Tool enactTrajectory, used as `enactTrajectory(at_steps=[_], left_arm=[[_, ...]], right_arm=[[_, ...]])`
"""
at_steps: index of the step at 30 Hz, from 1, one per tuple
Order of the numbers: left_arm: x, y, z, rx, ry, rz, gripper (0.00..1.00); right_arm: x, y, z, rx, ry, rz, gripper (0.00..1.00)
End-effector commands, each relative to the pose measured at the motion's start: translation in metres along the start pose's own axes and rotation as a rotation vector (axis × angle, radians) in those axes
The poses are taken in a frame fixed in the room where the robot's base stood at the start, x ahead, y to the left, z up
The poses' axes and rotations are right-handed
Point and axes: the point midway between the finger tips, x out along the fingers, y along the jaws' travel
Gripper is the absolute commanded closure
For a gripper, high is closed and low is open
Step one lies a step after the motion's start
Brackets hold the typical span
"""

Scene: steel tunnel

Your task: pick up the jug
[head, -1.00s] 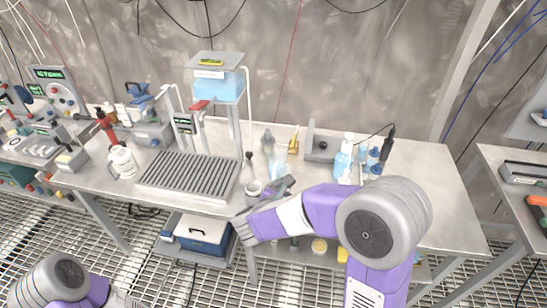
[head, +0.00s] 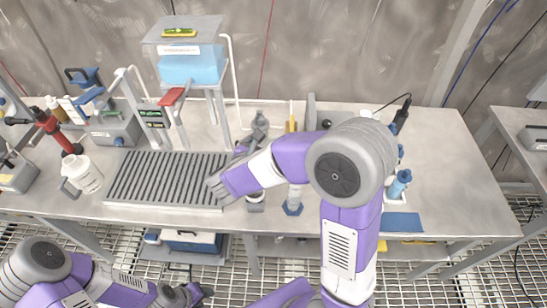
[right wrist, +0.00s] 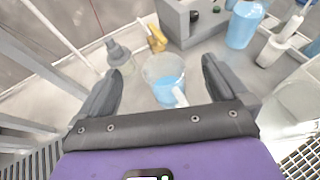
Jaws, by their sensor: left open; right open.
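The white jug (head: 84,174), with a handle on its left side, stands upright on the left part of the steel bench, left of the ribbed grey rack. My left gripper (head: 198,292) is low at the bottom of the head view, in front of the bench and apart from the jug. It is open and empty. The jug is not visible there.
The ribbed rack (head: 165,180) lies right of the jug. A blue tank (head: 192,68) rises at the back. A grey bottle (head: 259,127) stands behind my right arm.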

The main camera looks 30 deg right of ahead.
Motion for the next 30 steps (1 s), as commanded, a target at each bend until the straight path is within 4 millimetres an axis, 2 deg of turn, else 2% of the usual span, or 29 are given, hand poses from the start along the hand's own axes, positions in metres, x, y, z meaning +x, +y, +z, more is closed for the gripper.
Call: enactTrajectory(at_steps=[1, 9, 20, 30], left_arm=[[0.013, -0.005, -0.001, 0.0, 0.0, 0.0, 0.57], [0.04, -0.015, -0.002, 0.0, 0.001, 0.0, 0.57], [0.049, -0.018, -0.003, 0.0, 0.001, 0.0, 0.57], [0.065, -0.024, -0.004, 0.0, 0.001, 0.0, 0.57]], right_arm=[[0.005, 0.0, -0.013, 0.0, 0.0, 0.0, 0.0], [0.017, 0.0, -0.039, 0.0, 0.0, 0.0, 0.0], [0.047, -0.001, -0.041, 0.001, 0.0, -0.002, 0.0], [0.091, -0.002, -0.044, 0.0, 0.001, -0.002, 0.0]])
